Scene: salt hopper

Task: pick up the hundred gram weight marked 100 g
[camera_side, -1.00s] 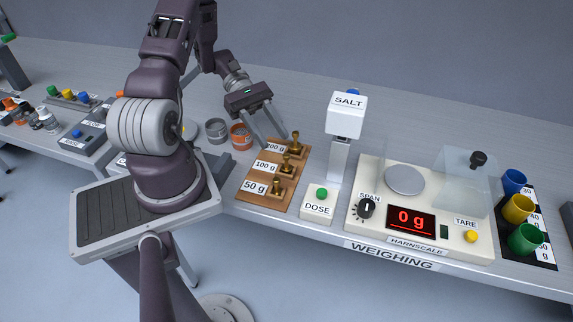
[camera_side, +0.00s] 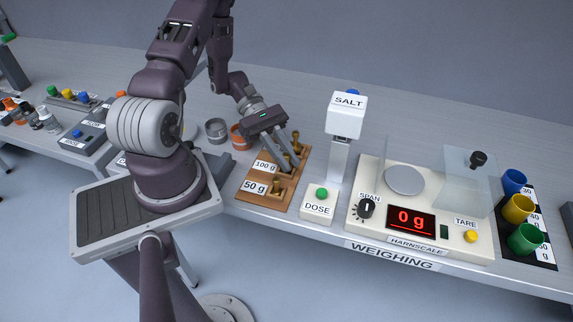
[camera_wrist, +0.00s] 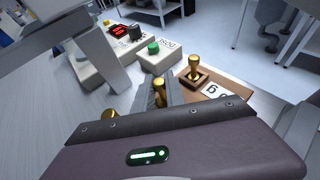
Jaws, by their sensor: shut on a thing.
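The brass weight at the 100 g label (camera_side: 265,166) stands in the middle place of the wooden weight board (camera_side: 255,201). My gripper (camera_side: 290,167) reaches down over it, its fingers shut around this weight. In the wrist view the 100 g weight (camera_wrist: 158,88) shows its knob between the fingers; its lower part is hidden. The 50 g weight (camera_side: 276,186) stands free in front, and it also shows in the wrist view (camera_wrist: 194,68). A third brass weight (camera_side: 296,138) stands behind; its label is hidden by my gripper.
The salt hopper (camera_side: 346,115) and its dose button box (camera_side: 318,202) stand close to the right of the board. The scale (camera_side: 452,245) reads 0 g, with a clear shield beside its pan (camera_side: 405,180). Coloured cups (camera_side: 518,208) stand at far right. Orange and grey tubs (camera_side: 240,136) sit behind left.

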